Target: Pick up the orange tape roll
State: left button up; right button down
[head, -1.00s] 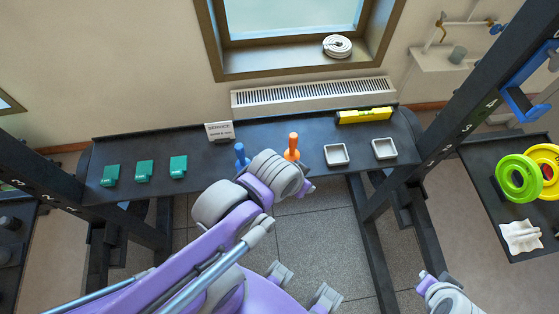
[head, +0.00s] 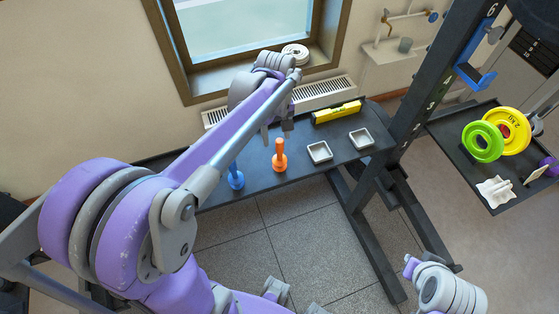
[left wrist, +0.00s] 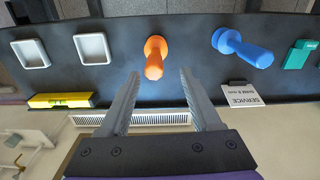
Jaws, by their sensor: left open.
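I cannot pick out a plain orange tape roll. The only clearly orange thing on the dark bench (head: 330,168) is a peg-like piece (head: 279,156) with a wide base, standing between a blue one (head: 235,176) and a grey tray. My left gripper (head: 277,130) is open and empty, pointing down over the bench just behind the orange piece. In the left wrist view the orange piece (left wrist: 155,57) shows between and just beyond the fingertips (left wrist: 158,78), apart from them. My right arm's wrist shows at the lower right, its fingers unseen.
Two grey trays (head: 319,152) (head: 361,139) and a yellow level (head: 336,112) sit at the bench's right. A service sign (left wrist: 242,94) stands near the blue piece. A dark upright (head: 440,85) and a rack with green (head: 482,141) and yellow rings (head: 520,125) are farther right.

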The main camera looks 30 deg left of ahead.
aim_at(280, 154)
pick_arm(q)
notch_tip(280, 154, down, 5)
jog(key=shift+r, duration=0.2)
jog(key=f, duration=0.5)
jog(key=shift+w+d+f, duration=0.15)
jog(key=shift+w+d, duration=0.15)
jog(key=shift+d, duration=0.05)
grip_shut()
